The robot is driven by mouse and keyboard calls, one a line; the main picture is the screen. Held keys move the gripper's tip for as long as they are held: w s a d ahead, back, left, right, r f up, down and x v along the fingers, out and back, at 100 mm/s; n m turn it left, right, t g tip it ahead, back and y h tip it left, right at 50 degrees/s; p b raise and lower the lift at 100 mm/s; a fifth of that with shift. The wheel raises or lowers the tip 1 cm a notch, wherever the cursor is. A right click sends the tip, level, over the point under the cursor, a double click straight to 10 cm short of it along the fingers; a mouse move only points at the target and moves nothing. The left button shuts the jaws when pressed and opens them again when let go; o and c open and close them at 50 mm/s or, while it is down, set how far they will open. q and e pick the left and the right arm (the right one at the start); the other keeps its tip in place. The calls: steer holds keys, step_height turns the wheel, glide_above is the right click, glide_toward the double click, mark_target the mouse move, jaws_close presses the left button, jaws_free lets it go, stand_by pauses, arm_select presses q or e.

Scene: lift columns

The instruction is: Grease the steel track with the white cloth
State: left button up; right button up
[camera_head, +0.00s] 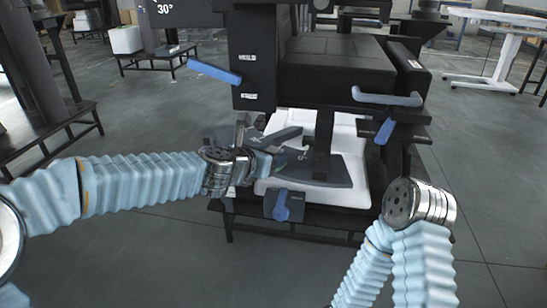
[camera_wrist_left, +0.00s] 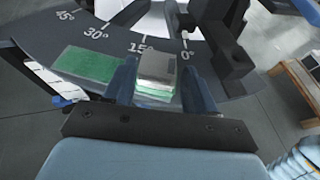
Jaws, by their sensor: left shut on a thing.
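My left gripper (camera_wrist_left: 158,82) is shut on a small pale grey-white block-like piece, which I take to be the white cloth (camera_wrist_left: 157,66). Its lower edge is green. The left gripper also shows in the head view (camera_head: 275,152), over the front of the machine, where the cloth is hard to make out. Below it is a dark curved plate with angle marks, seemingly the steel track (camera_wrist_left: 110,37). A flat green patch (camera_wrist_left: 90,65) lies on it, left of the gripper. I cannot tell whether the cloth touches the plate. My right wrist shows at the lower right, its gripper out of sight.
The large black machine (camera_head: 335,65) stands ahead, with blue handles (camera_head: 386,98) and a blue lever (camera_head: 282,206) at its front. A white surface (camera_head: 348,135) lies under the dark parts. A dark upright part (camera_wrist_left: 222,45) stands close right of the gripper.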

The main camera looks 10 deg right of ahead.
arm_select(q)
steer(key=shift+w+a+f, duration=0.1)
steer(key=shift+w+a, duration=2.2)
steer(key=shift+w, duration=0.05)
steer(key=shift+w+a+p, duration=1)
steer(key=shift+w+a, duration=1.1)
steer(key=shift+w, duration=0.1)
steer(key=shift+w+a+p, duration=0.7)
steer(key=shift+w+a, duration=0.4)
step_height(320, 180, up, 3)
steer(key=p, duration=0.3)
